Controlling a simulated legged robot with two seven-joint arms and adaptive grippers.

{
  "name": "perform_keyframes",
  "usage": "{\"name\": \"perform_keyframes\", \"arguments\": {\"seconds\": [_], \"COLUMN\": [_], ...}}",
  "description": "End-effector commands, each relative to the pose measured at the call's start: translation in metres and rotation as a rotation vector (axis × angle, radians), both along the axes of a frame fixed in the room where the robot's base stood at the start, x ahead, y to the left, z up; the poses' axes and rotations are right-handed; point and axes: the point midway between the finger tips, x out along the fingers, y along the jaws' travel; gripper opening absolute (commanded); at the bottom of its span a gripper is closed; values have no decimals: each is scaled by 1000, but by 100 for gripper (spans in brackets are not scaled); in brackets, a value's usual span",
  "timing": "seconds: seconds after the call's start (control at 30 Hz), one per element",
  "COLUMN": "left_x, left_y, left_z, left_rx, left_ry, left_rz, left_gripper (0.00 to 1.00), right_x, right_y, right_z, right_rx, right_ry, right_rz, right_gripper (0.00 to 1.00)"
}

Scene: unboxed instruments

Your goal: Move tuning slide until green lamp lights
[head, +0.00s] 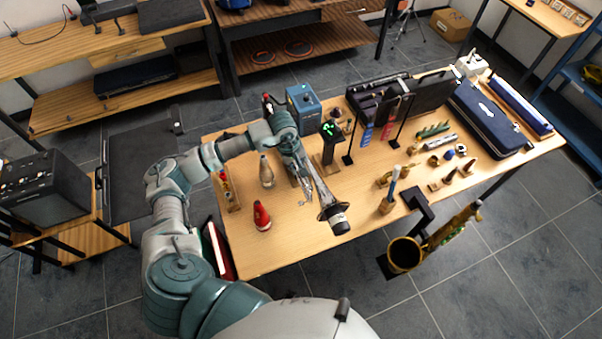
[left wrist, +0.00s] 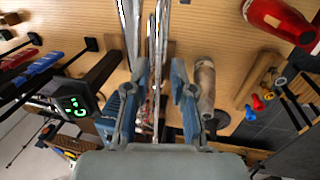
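A silver brass instrument (head: 308,185) with long tubes lies along the table, its bell end (head: 332,211) toward the front. Its silver tubes (left wrist: 157,40) run up the left wrist view. My left gripper (head: 292,155) is over its far end. In the left wrist view my left gripper (left wrist: 163,72) has its two fingers apart, with tubing passing between or just beyond them. Contact cannot be told. A black tuner on a stand (head: 329,129) shows green characters; its lit display (left wrist: 75,106) also shows in the left wrist view. My right gripper is not in view.
A blue box (head: 303,104) stands behind the gripper. A tan bottle-shaped object (head: 267,172) and a red mute-like object (head: 262,215) stand to the left. Stands, cases and small parts crowd the right. The front left table (head: 260,255) is bare.

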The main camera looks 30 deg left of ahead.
Motion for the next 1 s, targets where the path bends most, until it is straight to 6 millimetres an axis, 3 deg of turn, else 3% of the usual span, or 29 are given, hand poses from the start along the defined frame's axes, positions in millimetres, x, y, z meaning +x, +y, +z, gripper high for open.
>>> {"name": "perform_keyframes", "arguments": {"seconds": [0.2, 0.57, 0.8, 1.0], "left_x": [-3, -4, -24, -22], "left_y": [4, 4, -4, -7], "left_z": [27, 32, 82, 65], "left_rx": [0, -1, 0, 0], "left_ry": [0, 0, -3, 5], "left_rz": [0, 0, -2, -2], "left_gripper": [24, 24, 24, 24], "right_x": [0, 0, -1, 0], "right_y": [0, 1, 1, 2], "right_z": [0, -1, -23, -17], "right_rx": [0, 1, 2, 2], "right_ry": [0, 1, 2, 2], "right_rz": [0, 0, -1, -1], "right_gripper": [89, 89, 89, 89]}}
